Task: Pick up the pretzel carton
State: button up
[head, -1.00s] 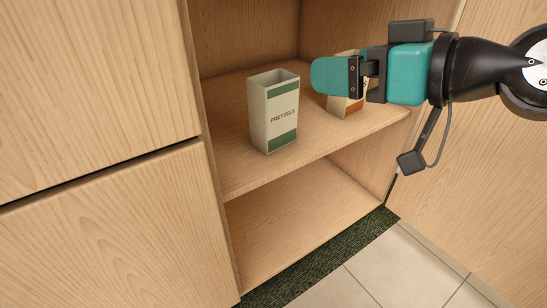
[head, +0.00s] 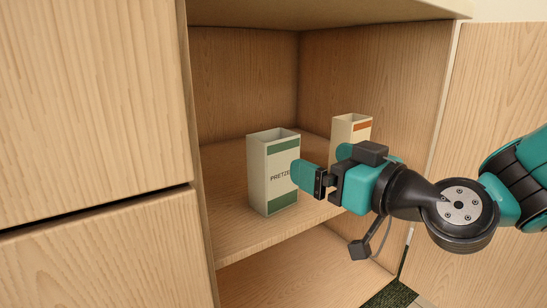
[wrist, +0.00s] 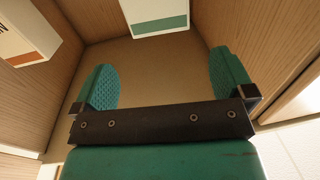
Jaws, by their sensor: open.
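The pretzel carton (head: 272,178) is a cream, open-topped box with green bands, standing upright on the cabinet shelf. Its lower part with a green band also shows at the top of the wrist view (wrist: 157,17). My gripper (head: 308,178) is open in front of the carton's right side and hides the end of its lettering. In the wrist view its two teal fingers (wrist: 166,82) are spread, with nothing between them. The carton is beyond the fingertips. I cannot tell whether the near finger touches it.
A second cream carton with an orange band (head: 351,131) stands behind and right of the pretzel carton, partly hidden by my gripper. The shelf (head: 232,215) lies between the cabinet's side walls. A cabinet door (head: 500,100) stands open at the right.

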aim_at(284, 147)
jog(key=p+x, duration=0.3)
jog(key=x, duration=0.4)
jog(key=shift+p+x, duration=0.4)
jog(key=shift+x, duration=2.65)
jog(key=shift+d+f, duration=0.1)
jog(key=shift+f, duration=0.05)
jog(key=c, duration=1.3)
